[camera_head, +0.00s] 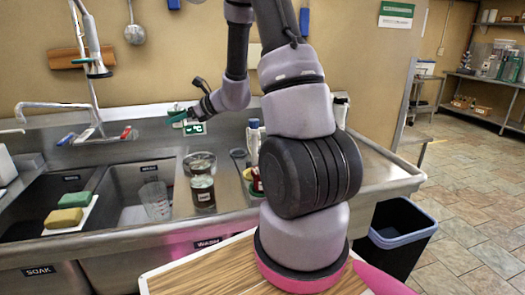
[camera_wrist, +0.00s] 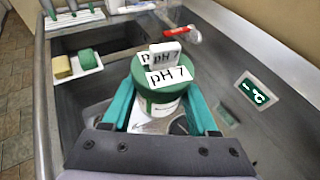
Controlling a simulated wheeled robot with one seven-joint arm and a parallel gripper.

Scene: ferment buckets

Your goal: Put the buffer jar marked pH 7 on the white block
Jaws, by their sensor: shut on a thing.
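In the wrist view a jar (camera_wrist: 158,92) with a green lid and white labels reading pH 7 is between the teal fingers of my gripper (camera_wrist: 160,112). The fingers are shut on it, one on each side. A small white upright piece, also marked pH 7, shows at the lid. In the head view my gripper (camera_head: 180,116) is over the back of the sink, pointing left; the held jar is too small to make out there. A white boxy thing (camera_head: 5,165) is cut off at the left edge; I cannot tell whether it is the white block.
The steel sink has basins marked SOAK and WASH. A white tray (camera_head: 88,212) holds a yellow and a green sponge. A clear beaker (camera_head: 155,200) and a dark jar (camera_head: 203,192) stand near the middle. A faucet (camera_head: 95,70) rises behind. A black bin (camera_head: 395,240) stands right.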

